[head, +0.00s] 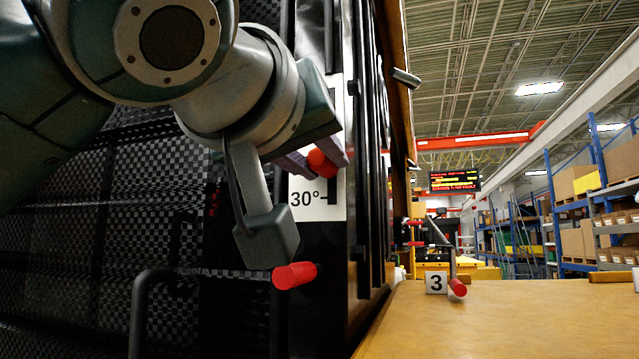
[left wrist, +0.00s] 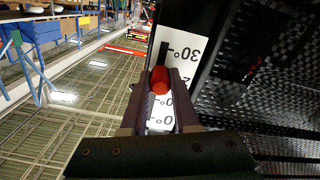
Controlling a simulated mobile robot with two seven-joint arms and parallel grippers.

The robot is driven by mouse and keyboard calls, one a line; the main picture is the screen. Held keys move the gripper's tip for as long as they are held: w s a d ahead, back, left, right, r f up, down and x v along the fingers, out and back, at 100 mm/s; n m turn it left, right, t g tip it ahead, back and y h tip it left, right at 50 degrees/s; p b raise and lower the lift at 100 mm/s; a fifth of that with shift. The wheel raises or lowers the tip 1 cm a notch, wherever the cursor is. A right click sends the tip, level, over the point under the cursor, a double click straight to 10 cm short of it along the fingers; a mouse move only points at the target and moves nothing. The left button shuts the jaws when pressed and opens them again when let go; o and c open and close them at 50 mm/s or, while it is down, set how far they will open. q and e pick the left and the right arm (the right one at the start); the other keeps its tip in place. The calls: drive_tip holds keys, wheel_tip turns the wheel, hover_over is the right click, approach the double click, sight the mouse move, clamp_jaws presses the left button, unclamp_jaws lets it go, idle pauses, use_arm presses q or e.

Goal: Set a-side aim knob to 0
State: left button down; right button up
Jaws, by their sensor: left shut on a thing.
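A red knob (head: 322,162) stands out from a white scale plate (head: 334,206) on the black carrier panel; I take it as the aim knob. My left gripper (head: 318,160) is shut on it. In the left wrist view the knob (left wrist: 160,80) sits between the two fingertips (left wrist: 160,88). The scale plate (left wrist: 183,50) shows a "30°" mark beyond the knob and a partly hidden mark ending in "0°" nearer the gripper. The fingers cover part of the scale, so the exact setting cannot be read. My right gripper is not in view.
Another red knob (head: 295,275) sticks out below the gripper. A black bar handle (head: 140,310) is at lower left. A wooden table (head: 510,315) lies at right, with a "3" sign (head: 436,283) and a red-tipped lever (head: 458,287). Shelves (head: 600,200) stand far right.

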use_arm(q)
wheel_tip(320, 180, up, 9)
drive_tip(key=shift+w+f+p, duration=0.1)
drive_tip(key=shift+f+p, duration=0.1)
drive_tip(key=shift+p, duration=0.5)
drive_tip(key=shift+r, duration=0.4)
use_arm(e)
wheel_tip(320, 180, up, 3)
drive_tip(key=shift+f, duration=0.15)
use_arm(q)
drive_tip(key=c, duration=0.7)
unclamp_jaws()
